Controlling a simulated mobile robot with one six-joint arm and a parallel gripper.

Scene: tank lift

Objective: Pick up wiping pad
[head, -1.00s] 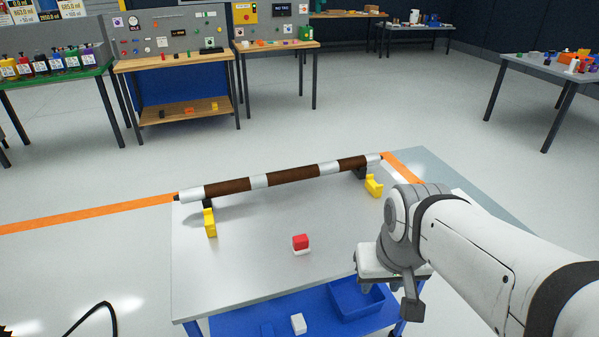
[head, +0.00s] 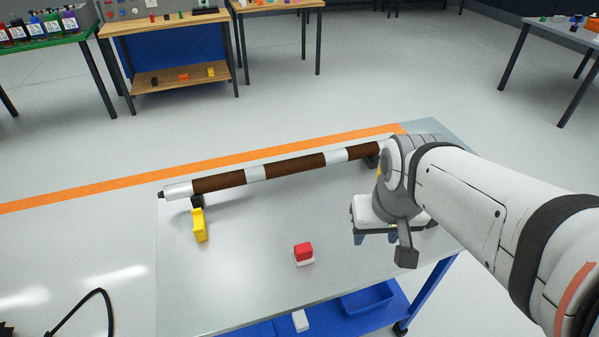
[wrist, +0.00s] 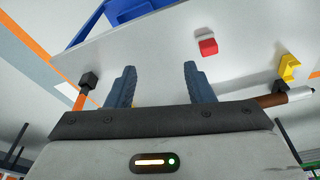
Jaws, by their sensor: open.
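The wiping pad (head: 304,253) is a small block with a red top and a white base. It lies on the grey tabletop (head: 250,290) near its front, in the head view. In the wrist view the pad (wrist: 207,46) shows beyond my fingertips, above and right of the right finger. My gripper (head: 375,238) is to the right of the pad in the head view, above the table and apart from it. In the wrist view its two dark blue fingers (wrist: 158,72) are spread with nothing between them.
A brown and silver striped bar (head: 300,165) lies across the table's back on dark supports. A yellow bracket (head: 199,225) stands at its left end. A blue bin (head: 368,302) and a white block (head: 300,320) are on the lower shelf. The tabletop around the pad is clear.

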